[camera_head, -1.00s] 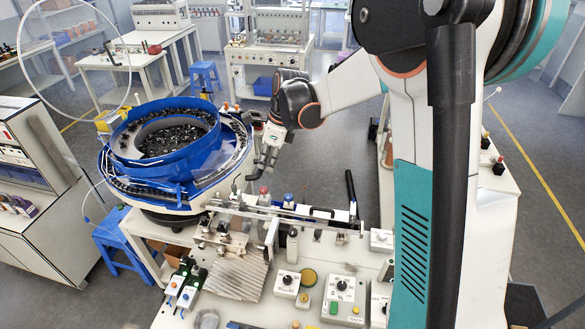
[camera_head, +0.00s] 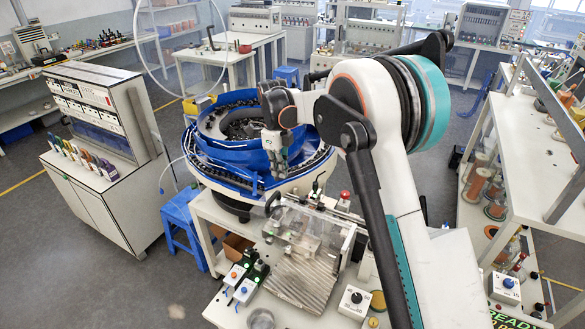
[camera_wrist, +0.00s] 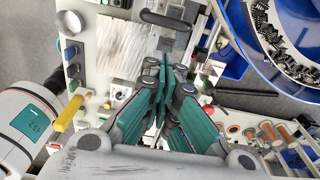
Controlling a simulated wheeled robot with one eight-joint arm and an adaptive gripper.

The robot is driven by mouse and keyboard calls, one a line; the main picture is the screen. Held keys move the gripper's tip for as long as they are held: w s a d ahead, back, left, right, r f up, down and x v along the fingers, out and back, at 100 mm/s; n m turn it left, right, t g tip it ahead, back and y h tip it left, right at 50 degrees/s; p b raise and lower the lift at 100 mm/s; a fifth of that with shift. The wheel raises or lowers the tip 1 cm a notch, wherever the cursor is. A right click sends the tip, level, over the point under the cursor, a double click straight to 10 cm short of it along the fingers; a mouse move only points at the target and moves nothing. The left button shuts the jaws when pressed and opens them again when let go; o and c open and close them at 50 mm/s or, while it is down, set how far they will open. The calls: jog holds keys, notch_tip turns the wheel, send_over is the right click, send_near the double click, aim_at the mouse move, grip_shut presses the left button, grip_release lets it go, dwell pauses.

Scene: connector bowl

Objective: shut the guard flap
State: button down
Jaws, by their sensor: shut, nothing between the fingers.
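The guard flap (camera_head: 322,222) looks like a clear panel with pale edges over the fixture on the bench, in front of the blue bowl. Its exact angle is hard to tell through the clear material. My gripper (camera_head: 279,172) is above and behind the flap, near the front rim of the bowl, and looks apart from the flap. In the wrist view my gripper's teal fingers (camera_wrist: 172,72) are together and empty. A dark bar (camera_wrist: 165,22) lies beyond the fingertips; I cannot tell whether it belongs to the flap.
The blue feeder bowl (camera_head: 225,112) full of dark parts stands close beside my gripper. A ribbed metal plate (camera_head: 302,280) and switch boxes (camera_head: 355,301) are at the front of the bench. A blue stool (camera_head: 182,215) stands left, shelving (camera_head: 545,130) right.

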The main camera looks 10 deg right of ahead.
jog(key=w+a+f+b, duration=0.1)
jog(key=f, duration=0.2)
jog(key=w+a+f+b, duration=0.1)
jog(key=a+f+b, duration=0.1)
jog(key=f, duration=0.2)
jog(key=w+a+f+b, duration=0.1)
jog(key=f, duration=0.2)
jog(key=shift+a+f, duration=0.15)
